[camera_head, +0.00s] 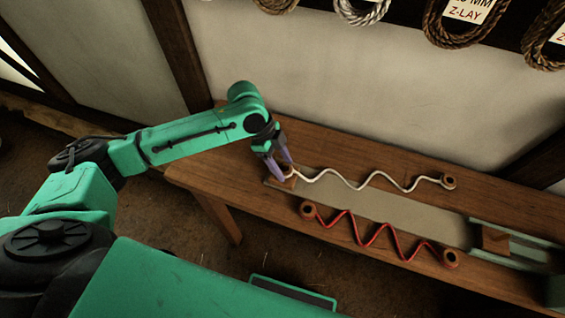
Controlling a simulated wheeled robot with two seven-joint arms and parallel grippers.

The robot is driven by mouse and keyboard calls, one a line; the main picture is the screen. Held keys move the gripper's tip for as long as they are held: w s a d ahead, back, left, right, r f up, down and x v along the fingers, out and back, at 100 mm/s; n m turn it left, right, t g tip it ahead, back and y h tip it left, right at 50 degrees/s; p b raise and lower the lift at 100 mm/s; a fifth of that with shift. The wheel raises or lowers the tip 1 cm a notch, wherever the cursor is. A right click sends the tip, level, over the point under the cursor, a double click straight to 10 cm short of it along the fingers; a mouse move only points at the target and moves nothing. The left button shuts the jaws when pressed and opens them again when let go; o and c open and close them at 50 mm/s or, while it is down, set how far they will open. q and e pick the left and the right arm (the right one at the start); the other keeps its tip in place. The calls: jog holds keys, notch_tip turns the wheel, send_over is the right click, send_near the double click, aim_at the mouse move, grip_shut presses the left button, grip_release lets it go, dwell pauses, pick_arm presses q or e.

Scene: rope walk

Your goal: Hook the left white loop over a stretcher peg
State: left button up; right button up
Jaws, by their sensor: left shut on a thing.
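A white cord (352,184) lies in waves along the back edge of a grey strip on the bench. Its left end, with the left white loop (290,176), is at my left gripper (280,174). The gripper points down and is shut on that loop, its fingers partly hiding it. A small brown wooden piece (284,183) sits right under the fingertips at the strip's left end. I cannot tell whether the loop is around a peg there. The cord's right end is at a round brown piece (448,181). My right gripper is not in view.
A red zigzag cord (374,238) lies in front, between two round brown ends. A wooden block (491,239) stands on a green rail (530,242) at the right. The wooden bench (215,172) is clear at its left end. Rope coils (362,10) hang on the wall behind.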

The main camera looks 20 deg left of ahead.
pick_arm(q)
jog(key=o, duration=1.4)
jog(key=v, duration=1.4)
jog(key=shift+r+b, duration=0.25)
jog(key=shift+b, duration=0.1)
jog(key=shift+a+f, duration=0.1)
jog(key=shift+a, duration=0.05)
